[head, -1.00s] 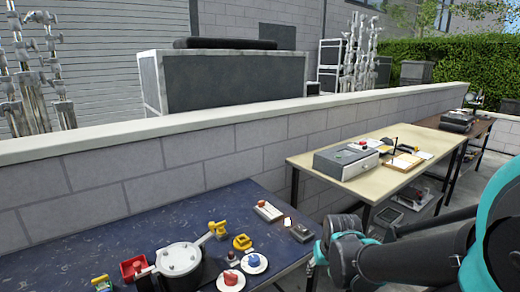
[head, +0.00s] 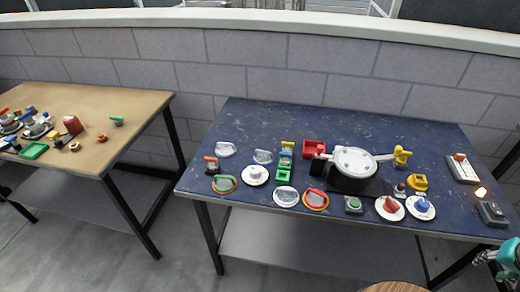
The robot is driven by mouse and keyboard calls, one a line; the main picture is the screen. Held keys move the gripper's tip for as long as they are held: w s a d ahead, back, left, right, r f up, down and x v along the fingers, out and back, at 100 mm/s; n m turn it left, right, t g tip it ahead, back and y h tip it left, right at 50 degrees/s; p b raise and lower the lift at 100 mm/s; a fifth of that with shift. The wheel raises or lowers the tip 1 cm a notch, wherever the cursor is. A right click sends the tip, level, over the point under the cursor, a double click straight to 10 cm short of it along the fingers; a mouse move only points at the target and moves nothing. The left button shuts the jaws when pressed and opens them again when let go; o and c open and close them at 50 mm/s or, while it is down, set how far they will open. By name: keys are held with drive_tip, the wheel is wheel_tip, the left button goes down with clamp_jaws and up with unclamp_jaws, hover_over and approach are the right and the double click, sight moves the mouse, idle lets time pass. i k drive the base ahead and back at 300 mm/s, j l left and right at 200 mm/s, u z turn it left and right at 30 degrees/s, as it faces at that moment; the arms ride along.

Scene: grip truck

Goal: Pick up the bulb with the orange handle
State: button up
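A small piece with an orange top (head: 210,161) stands at the left end of the same table. I cannot tell which of these, if either, is the bulb with the orange handle. My gripper (head: 487,258) shows only in part at the lower right edge, in front of the table and apart from both. Its opening is not clear.
A black pot with a grey lid (head: 353,160) stands mid-table among plates, a red tray (head: 314,148) and several small coloured pieces. A tan table (head: 140,100) with more small objects stands at the left. A block wall (head: 300,70) runs behind. A floor gap separates the tables.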

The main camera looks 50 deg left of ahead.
sight(212, 161)
drive_tip(key=k+u, duration=0.1)
drive_tip(key=u, duration=0.8)
drive_tip(key=k+j+u, duration=0.1)
drive_tip(key=u, duration=0.35)
drive_tip(key=l+u, duration=0.1)
drive_tip(key=u, duration=0.3)
drive_tip(key=i+l+u, duration=0.1)
drive_tip(key=u, duration=0.25)
drive_tip(key=l+u, duration=0.1)
drive_tip(key=u, duration=0.3)
drive_tip(key=k+j+z, duration=0.1)
drive_tip(key=j+z, duration=0.15)
drive_tip(key=z, duration=0.15)
drive_tip(key=k+j+z, duration=0.15)
drive_tip(key=z, duration=0.25)
